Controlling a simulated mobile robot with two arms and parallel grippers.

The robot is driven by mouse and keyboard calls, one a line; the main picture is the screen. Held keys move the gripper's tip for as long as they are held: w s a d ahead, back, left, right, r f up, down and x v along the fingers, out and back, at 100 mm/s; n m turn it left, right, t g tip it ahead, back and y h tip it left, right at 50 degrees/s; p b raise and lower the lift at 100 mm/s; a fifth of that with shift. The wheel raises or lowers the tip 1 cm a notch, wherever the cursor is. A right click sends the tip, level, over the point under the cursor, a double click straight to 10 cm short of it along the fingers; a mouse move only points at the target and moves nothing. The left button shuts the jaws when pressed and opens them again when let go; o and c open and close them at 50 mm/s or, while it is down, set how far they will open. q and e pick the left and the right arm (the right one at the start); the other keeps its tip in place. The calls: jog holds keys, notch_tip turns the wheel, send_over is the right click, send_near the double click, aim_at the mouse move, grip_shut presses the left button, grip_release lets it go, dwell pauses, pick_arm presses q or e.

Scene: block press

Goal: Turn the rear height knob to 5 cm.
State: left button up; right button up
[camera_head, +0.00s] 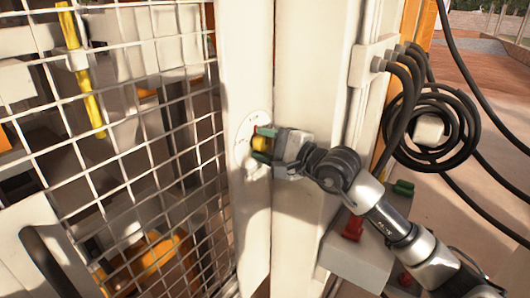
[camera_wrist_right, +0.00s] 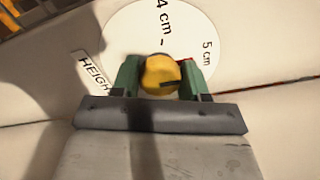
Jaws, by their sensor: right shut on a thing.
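The yellow height knob (camera_wrist_right: 160,74) sits on a round white dial (camera_wrist_right: 130,30) on the pale machine post. The dial reads "4 cm" above the knob and "5 cm" to its upper right. A partly hidden label beginning "HEIGH" (camera_wrist_right: 94,72) is at the left. My right gripper (camera_head: 262,144) is shut on the knob, with one green finger on either side. A dark mark shows on the knob's lower right face, but I cannot tell which value it points to. In the head view the knob (camera_head: 259,143) is partly covered by the fingers. My left gripper is not in view.
A white wire mesh guard (camera_head: 130,150) stands left of the post. Black cables (camera_head: 405,75) and a coiled hose (camera_head: 392,138) hang on the right. A pale box with a red button (camera_head: 352,228) and a green one (camera_head: 403,187) is below my right arm.

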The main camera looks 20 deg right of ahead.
dwell(0.5)
jog(key=o, duration=0.9)
jog(key=b+v, duration=0.4)
jog(key=v, duration=0.7)
